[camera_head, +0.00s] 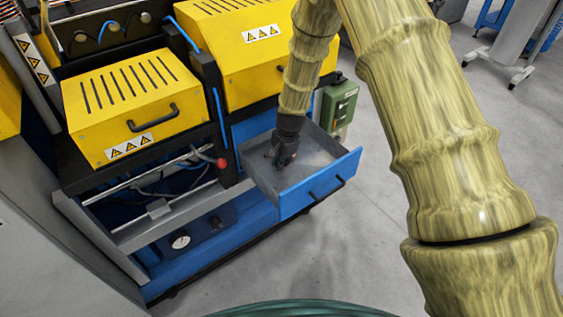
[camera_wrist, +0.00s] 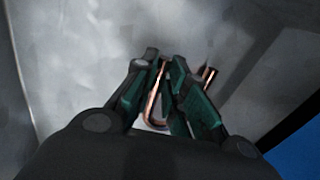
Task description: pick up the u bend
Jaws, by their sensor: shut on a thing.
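The u bend (camera_wrist: 152,105) is a small copper tube bent into a U. In the wrist view it sits between the fingers of my gripper (camera_wrist: 165,75), which is shut on it. One copper end (camera_wrist: 209,74) shows to the right of the fingers; the fingers hide part of the bend. In the head view my gripper (camera_head: 279,158) is down inside the open blue drawer (camera_head: 318,182). The u bend cannot be made out there. I cannot tell whether it touches the drawer floor.
Yellow machine covers (camera_head: 135,105) with black handles stand to the left and behind. A green box (camera_head: 339,106) is mounted right of the drawer. Grey floor (camera_head: 375,245) is open in front and to the right.

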